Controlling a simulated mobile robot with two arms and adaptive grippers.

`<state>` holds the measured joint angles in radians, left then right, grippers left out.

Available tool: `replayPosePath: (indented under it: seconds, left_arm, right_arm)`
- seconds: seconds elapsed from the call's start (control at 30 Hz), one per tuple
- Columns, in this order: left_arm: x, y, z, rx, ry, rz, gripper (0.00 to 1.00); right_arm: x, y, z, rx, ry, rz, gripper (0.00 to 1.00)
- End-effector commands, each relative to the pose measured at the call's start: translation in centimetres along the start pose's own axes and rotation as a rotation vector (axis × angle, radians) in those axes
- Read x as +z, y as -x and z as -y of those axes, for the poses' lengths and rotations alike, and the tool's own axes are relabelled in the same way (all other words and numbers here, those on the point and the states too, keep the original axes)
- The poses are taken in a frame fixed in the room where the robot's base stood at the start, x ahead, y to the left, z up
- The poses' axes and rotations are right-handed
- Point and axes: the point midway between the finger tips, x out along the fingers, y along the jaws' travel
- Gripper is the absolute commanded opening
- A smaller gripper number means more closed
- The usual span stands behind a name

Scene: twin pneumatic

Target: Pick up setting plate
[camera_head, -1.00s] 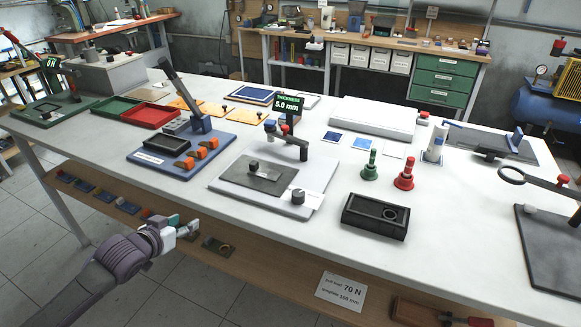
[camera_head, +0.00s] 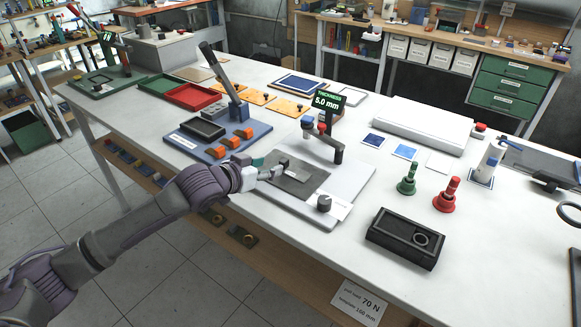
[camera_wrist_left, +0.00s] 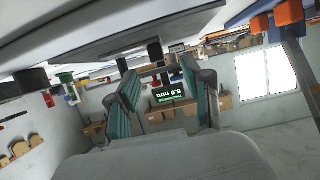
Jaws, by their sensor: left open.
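A flat dark grey plate (camera_head: 309,184), which I take to be the setting plate, lies on the light grey base (camera_head: 349,183) of the thickness gauge. A small block or knob shows on its top near my gripper. My left gripper (camera_head: 277,172) is at the left edge of the plate, open, with nothing visibly held. In the left wrist view, upside down, the teal finger pads (camera_wrist_left: 165,100) stand apart, and a dark knob (camera_wrist_left: 155,50) shows beyond and between them, near the plate's underside or edge. Whether the fingers touch it cannot be told. My right gripper is not in view.
The gauge arm with its 5.0 mm display (camera_head: 329,101) stands behind the plate. A blue fixture (camera_head: 217,137) with orange clamps is close on the left. A dark knob (camera_head: 324,203) and a black box (camera_head: 405,238) are to the right. Green (camera_head: 407,180) and red (camera_head: 447,195) stamps stand beyond.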

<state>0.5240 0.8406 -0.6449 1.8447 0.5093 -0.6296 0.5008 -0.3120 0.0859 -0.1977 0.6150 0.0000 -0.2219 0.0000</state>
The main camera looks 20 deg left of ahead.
Motion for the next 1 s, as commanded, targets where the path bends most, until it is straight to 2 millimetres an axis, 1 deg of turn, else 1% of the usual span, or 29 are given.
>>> replayPosePath:
  seconds: [0.03,0.1,0.27,0.4,0.5,0.63,0.8,0.83,0.87,1.0]
  left_arm:
    - [-0.1,-0.6,-0.1,0.001,0.001,-0.001,0.50]
    - [-0.1,-1.1,-0.1,0.001,-0.001,-0.002,0.50]
    - [-0.2,-2.3,-0.2,0.001,0.001,0.000,0.50]
    - [-0.4,-4.5,-0.4,0.001,0.001,-0.001,0.50]
    - [-0.3,-5.8,-0.4,0.002,0.000,-0.001,0.50]
    - [-0.1,-6.5,-0.3,0.001,-0.001,0.001,0.50]
    - [-0.1,-6.5,-0.3,0.001,-0.001,0.000,0.50]
    - [-0.1,-6.5,-0.3,0.001,-0.001,0.000,0.48]
    - [-0.1,-6.5,-0.3,0.001,-0.001,0.000,0.43]
    - [-0.1,-6.5,-0.3,0.001,-0.001,0.000,0.20]
  right_arm:
    - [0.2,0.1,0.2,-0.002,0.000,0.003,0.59]
    - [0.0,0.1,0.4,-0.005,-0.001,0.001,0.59]
    - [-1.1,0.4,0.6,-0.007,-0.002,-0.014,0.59]
    - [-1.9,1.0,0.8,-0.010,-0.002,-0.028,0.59]
    - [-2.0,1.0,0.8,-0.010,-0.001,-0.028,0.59]
    - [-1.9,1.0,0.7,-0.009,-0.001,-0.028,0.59]
    - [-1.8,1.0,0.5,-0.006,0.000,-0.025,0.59]
    - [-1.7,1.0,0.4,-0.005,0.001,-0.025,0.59]
    - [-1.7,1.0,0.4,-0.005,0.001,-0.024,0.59]
    - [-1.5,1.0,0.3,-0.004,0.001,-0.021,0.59]
